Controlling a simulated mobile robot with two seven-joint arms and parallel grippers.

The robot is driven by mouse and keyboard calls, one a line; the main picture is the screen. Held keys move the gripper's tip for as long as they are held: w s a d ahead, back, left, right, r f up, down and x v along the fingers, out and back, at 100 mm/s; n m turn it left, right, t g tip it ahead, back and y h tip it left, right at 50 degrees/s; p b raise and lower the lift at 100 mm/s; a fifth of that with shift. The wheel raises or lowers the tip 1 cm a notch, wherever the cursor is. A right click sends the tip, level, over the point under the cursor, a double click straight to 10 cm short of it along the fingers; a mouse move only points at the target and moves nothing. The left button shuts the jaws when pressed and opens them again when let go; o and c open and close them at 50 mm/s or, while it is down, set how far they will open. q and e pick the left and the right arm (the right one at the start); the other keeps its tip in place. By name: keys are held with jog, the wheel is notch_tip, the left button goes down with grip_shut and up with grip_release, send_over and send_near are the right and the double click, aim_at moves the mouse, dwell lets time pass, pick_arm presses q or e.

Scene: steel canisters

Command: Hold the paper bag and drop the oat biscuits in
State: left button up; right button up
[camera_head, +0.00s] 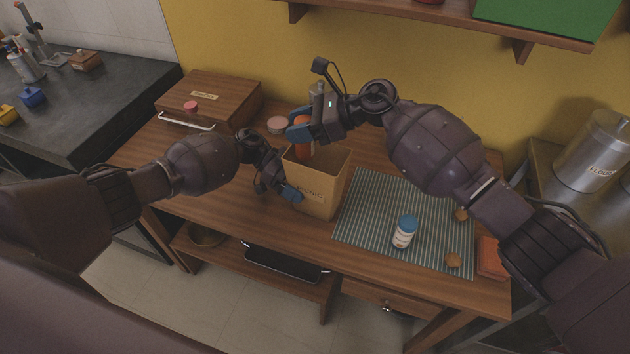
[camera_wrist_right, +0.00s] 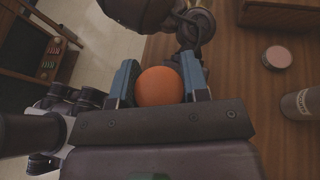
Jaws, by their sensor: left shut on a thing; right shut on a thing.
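My right gripper (camera_head: 300,131) is shut on an orange, round-ended item (camera_head: 305,122), probably the oat biscuits, though no label shows. It is held at the bag's mouth, towards its back left. In the right wrist view the orange item (camera_wrist_right: 159,87) sits between the two blue fingers. The bag's inside is mostly hidden.
A wooden box (camera_head: 215,98) and a pink-lidded jar (camera_head: 277,125) stand behind left. An orange block (camera_head: 491,257) lies at the right edge.

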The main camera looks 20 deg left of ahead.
jog(key=shift+f, duration=0.8)
jog(key=o, duration=1)
jog(key=shift+o, duration=0.2)
jog(key=v, duration=1.2)
